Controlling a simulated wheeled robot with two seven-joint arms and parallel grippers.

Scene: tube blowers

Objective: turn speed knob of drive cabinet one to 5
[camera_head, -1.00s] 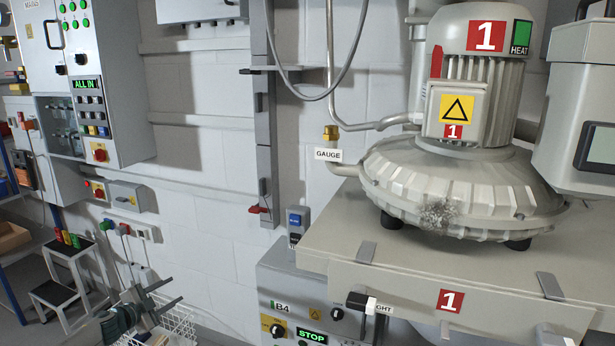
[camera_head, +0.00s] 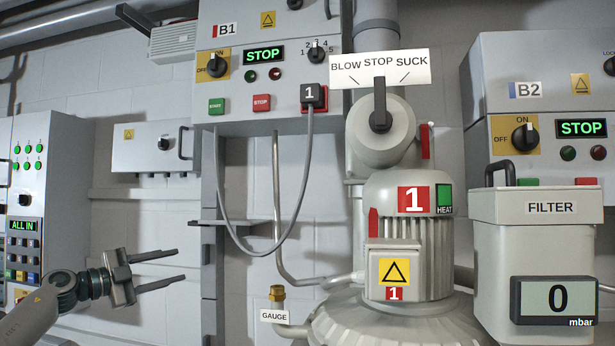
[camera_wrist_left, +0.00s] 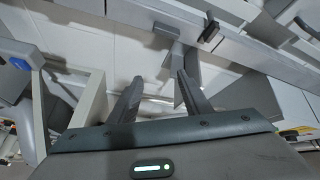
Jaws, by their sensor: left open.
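Drive cabinet one, labelled B1 (camera_head: 285,113), hangs at the top middle of the head view. Its black speed knob (camera_head: 317,54) sits at the upper right of its face, ringed by the numbers 1 to 5. The knob's pointer looks near upright, around 3; its exact setting is hard to read. A display on it reads STOP (camera_head: 264,55). My left gripper (camera_head: 180,267) is open and empty at the lower left, below and left of the cabinet, its fingers pointing right. The fingers also show apart in the left wrist view (camera_wrist_left: 157,95). My right gripper is out of view.
A small grey box (camera_head: 152,147) is on the wall above my left gripper. Cabinet B2 (camera_head: 545,110) is far right.

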